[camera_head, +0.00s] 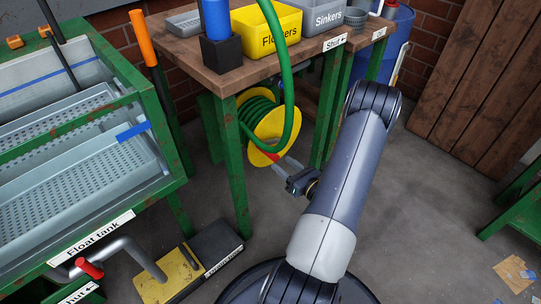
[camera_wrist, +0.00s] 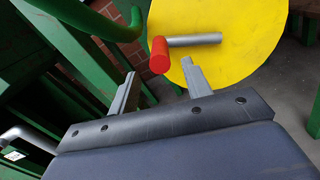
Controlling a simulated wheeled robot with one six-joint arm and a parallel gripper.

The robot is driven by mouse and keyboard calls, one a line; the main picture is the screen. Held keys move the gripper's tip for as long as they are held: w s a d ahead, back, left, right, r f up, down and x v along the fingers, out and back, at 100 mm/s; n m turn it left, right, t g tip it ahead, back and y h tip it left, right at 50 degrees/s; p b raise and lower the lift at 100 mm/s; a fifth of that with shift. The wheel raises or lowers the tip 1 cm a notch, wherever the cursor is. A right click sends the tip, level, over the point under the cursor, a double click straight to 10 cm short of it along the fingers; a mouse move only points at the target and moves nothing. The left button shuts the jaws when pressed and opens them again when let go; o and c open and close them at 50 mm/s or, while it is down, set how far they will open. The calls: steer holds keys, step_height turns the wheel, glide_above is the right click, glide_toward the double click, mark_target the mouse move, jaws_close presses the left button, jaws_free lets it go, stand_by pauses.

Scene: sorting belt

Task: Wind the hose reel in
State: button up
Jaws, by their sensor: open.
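The hose reel (camera_head: 284,122) is a yellow disc with green hose (camera_head: 257,112) wound behind it, under the wooden table. In the wrist view its yellow face (camera_wrist: 235,40) fills the upper right. A crank handle with a red grip (camera_wrist: 159,55) on a grey rod (camera_wrist: 196,40) sticks out from the face; the red grip also shows small in the head view (camera_head: 271,157). My gripper (camera_wrist: 159,68) is open and empty, its fingers either side of the red grip, which appears at or just beyond the fingertips. Contact cannot be told.
A hose length runs up past the table edge (camera_head: 225,82) in front of a yellow bin (camera_head: 262,40). A green table leg (camera_head: 238,175) stands left of my gripper. The float tank (camera_head: 150,165) is at left, a pedal box (camera_head: 170,277) below.

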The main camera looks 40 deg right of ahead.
mark_target(271, 154)
steer(key=w, duration=0.4)
steer(key=w+b, duration=0.1)
steer(key=w, duration=0.2)
steer(key=shift+w+a, duration=0.1)
steer(key=shift+a, duration=0.15)
jaws_close()
stand_by(0.3)
